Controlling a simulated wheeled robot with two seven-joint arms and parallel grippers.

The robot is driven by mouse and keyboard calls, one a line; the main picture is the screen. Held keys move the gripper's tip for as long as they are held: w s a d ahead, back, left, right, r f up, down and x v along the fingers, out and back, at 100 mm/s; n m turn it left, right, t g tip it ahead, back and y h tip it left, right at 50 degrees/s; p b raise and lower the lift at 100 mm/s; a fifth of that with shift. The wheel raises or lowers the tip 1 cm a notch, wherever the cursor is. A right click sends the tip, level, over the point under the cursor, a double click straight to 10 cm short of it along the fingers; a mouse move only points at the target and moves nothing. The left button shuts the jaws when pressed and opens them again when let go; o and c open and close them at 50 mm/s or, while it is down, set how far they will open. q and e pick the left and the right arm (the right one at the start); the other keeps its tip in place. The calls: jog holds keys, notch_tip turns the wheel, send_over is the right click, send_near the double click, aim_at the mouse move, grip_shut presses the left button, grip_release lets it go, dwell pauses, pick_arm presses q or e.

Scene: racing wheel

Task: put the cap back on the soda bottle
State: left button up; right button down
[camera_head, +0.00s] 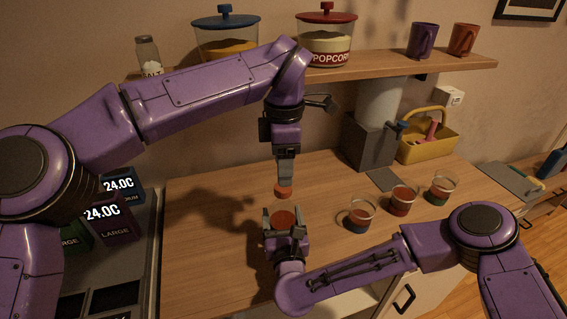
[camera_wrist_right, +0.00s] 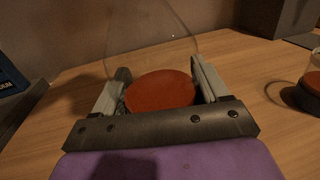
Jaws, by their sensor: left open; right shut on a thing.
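A clear soda bottle (camera_head: 284,219) with red contents stands upright on the counter. It also shows in the right wrist view (camera_wrist_right: 160,92), where its clear walls narrow upward. My right gripper (camera_head: 284,212) is shut around its lower part. An orange-red cap (camera_head: 283,192) is above the red contents, around the height of the bottle's mouth. My left gripper (camera_head: 285,182) points straight down just above the cap, with its jaws open. The clear neck is hard to see, so I cannot tell whether the cap is seated on it. The left fingertips partly hide the cap's top.
Several clear cups with coloured contents (camera_head: 361,217) stand to the right on the wooden counter (camera_head: 200,240). A yellow caddy (camera_head: 428,145) and a grey machine (camera_head: 368,142) are behind. A shelf (camera_head: 400,68) with jars and mugs hangs above. The counter left of the bottle is clear.

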pick_arm(q)
jog(key=r+n, duration=0.1)
jog(key=n, duration=0.1)
jog(key=r+n, duration=0.1)
jog(key=n, duration=0.1)
jog(key=shift+n, duration=0.4)
jog(key=n, duration=0.3)
jog(key=shift+r, duration=0.2)
jog(key=n, duration=0.5)
jog(key=shift+r, duration=0.15)
jog(key=n, duration=0.3)
jog(key=shift+f, duration=4)
jog(key=c, duration=1.1)
